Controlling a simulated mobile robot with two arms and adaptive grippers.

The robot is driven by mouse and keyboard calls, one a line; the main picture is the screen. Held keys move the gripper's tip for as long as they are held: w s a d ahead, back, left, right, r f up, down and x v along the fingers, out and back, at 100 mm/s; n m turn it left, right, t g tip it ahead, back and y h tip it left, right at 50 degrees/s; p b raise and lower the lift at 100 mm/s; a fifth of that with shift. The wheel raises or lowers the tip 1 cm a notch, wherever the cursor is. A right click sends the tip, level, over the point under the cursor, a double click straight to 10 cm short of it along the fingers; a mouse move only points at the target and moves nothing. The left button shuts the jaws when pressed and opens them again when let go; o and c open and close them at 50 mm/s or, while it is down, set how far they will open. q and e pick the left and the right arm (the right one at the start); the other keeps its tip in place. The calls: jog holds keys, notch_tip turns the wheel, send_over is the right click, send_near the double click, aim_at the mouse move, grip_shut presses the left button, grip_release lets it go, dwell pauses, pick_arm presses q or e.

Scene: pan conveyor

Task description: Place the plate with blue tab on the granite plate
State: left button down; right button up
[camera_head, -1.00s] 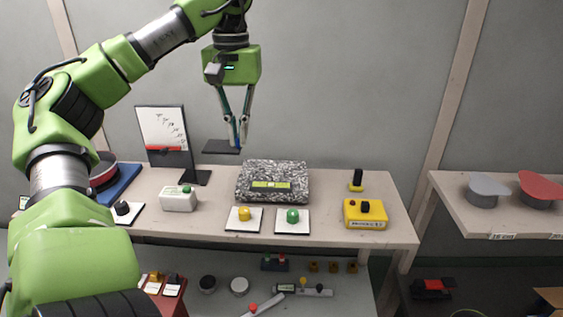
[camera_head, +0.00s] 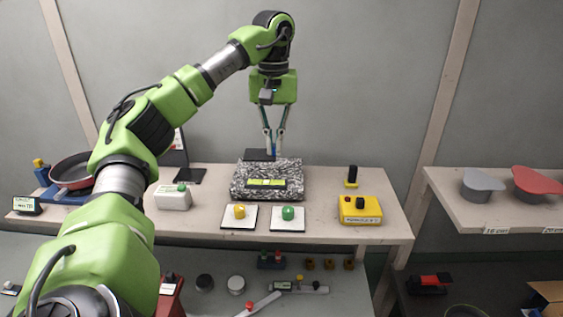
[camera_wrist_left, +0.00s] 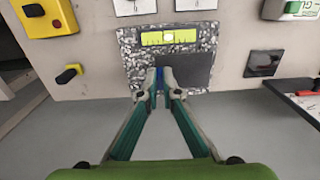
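My left gripper (camera_head: 274,150) comes down from above, shut on the blue tab (camera_wrist_left: 159,76) of a thin dark plate (camera_head: 257,155). The plate extends to the left of the fingers in the head view, at the rear edge of the speckled granite plate (camera_head: 240,186). In the left wrist view the dark plate (camera_wrist_left: 186,72) overlaps part of the granite plate (camera_wrist_left: 130,45), beside its lit yellow-green display (camera_wrist_left: 168,37). I cannot tell whether the plate touches the granite or is a little above it. My right gripper is not in view.
On the table stand a white box with a green button (camera_head: 173,197), a yellow button (camera_head: 239,211) and a green button (camera_head: 288,212) on white bases, and a yellow box (camera_head: 360,210). A dark-framed panel (camera_head: 178,150) and a pan (camera_head: 72,170) are left. A lower shelf holds small items.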

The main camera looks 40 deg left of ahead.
aim_at(281, 173)
pick_arm(q)
jog(key=w+f, duration=0.2)
jog(key=f, duration=0.1)
jog(key=shift+w+d, duration=0.15)
jog(key=shift+f+p, duration=0.4)
jog(key=shift+f, duration=1.1)
jog(key=shift+f, duration=0.1)
jog(key=c, duration=2.2)
grip_release()
jog(key=shift+c, duration=0.2)
notch_tip(281, 173, up, 12)
jog(key=shift+r, duration=0.2)
